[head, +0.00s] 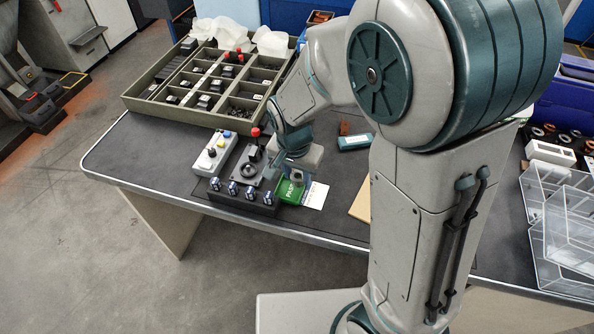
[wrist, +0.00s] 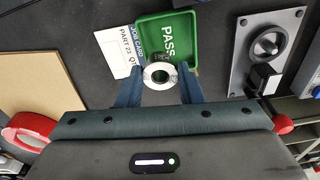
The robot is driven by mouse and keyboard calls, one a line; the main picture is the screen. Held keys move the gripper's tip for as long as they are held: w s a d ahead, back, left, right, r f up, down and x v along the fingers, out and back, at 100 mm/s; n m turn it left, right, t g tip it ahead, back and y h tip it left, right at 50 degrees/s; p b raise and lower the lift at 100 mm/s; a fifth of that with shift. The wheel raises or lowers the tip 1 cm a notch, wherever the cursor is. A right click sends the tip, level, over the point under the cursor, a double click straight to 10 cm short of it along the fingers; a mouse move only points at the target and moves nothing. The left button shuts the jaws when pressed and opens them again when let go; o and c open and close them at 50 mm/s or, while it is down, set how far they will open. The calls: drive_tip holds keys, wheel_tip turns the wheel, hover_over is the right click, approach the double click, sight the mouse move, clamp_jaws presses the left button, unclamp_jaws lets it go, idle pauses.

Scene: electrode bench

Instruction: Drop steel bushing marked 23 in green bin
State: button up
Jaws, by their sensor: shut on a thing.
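The steel bushing (wrist: 160,75) is a bright ring with a dark hole, held between the two blue fingers of my gripper (wrist: 161,84). No number can be read on it. The green bin (wrist: 185,27), lettered PASS, lies just beyond the bushing in the wrist view, and the bushing overlaps its near edge there. In the head view my gripper (head: 298,182) is low over the green bin (head: 287,193), partly covering it. The bushing is hidden or too small to tell in the head view.
A job card (wrist: 118,44) reading PART 23 lies beside the bin. A divided tray (head: 213,85) is at the back; clear bins (head: 567,213) are at right.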

drive_tip(key=shift+f+b, duration=0.4)
drive_tip(key=shift+f, duration=0.25)
drive_tip(key=o, duration=1.1)
drive_tip(key=r, duration=0.4)
drive_tip(key=s+r+p, duration=0.1)
drive_tip(key=r, duration=0.8)
drive_tip(key=shift+s+a+r+p, duration=0.3)
drive_tip(key=shift+a+r+p, duration=0.1)
wheel_tip(320, 180, up, 5)
drive_tip(key=p, duration=0.4)
